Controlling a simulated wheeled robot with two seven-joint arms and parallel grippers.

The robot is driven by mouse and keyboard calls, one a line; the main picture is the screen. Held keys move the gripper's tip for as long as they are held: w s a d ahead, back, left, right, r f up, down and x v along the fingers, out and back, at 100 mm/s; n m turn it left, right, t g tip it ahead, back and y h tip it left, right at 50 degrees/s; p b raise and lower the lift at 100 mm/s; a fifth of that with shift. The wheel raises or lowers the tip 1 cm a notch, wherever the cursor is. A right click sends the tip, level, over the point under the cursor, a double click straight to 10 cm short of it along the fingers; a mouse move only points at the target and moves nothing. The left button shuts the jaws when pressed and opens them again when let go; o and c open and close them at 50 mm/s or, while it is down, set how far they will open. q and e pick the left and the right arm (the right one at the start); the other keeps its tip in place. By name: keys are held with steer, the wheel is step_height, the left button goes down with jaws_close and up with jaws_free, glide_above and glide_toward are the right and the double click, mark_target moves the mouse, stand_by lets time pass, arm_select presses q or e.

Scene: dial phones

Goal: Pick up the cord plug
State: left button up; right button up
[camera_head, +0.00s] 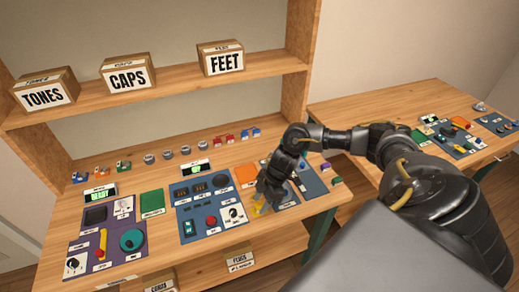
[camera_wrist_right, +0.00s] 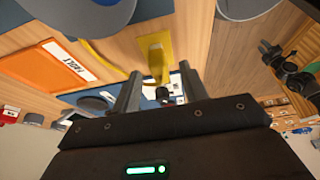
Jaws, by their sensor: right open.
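My right gripper (camera_head: 264,203) reaches down over the right part of the bench, at the blue panel beside the orange card. In the right wrist view its two fingers (camera_wrist_right: 160,95) are apart. A yellow piece (camera_wrist_right: 155,52) lies just beyond and between the fingertips, with a small dark end (camera_wrist_right: 162,93) between the fingers; this looks like the cord plug, but I cannot be sure. A bit of yellow (camera_head: 258,209) also shows beside the gripper in the head view. The fingers do not visibly press on it. My left gripper is not in view.
Panels with dials and buttons cover the bench, including a purple one (camera_head: 112,262) at left. An orange card (camera_head: 246,174) lies close to my gripper. Small coloured parts line the back. A second table (camera_head: 385,110) stands right.

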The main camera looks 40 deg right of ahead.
mark_target(255, 206)
steer(key=shift+f, duration=0.1)
steer(key=shift+c, duration=0.3)
jaws_close()
steer(key=shift+r, duration=0.4)
step_height(255, 206, up, 3)
steer(key=shift+a+f+b, duration=0.15)
steer(key=shift+f+b, duration=0.05)
steer(key=shift+b, duration=0.55)
steer(key=s+a+r, duration=0.8)
steer(key=a+r, duration=0.2)
steer(key=a, duration=0.2)
steer(key=w+r+m+t+b, duration=0.1)
steer(key=w+r+m+b, duration=0.1)
steer(key=w, duration=0.6)
step_height(255, 206, up, 2)
steer(key=shift+w+a+m, duration=0.2)
steer(key=shift+w+m, duration=0.1)
steer(key=shift+m, duration=0.3)
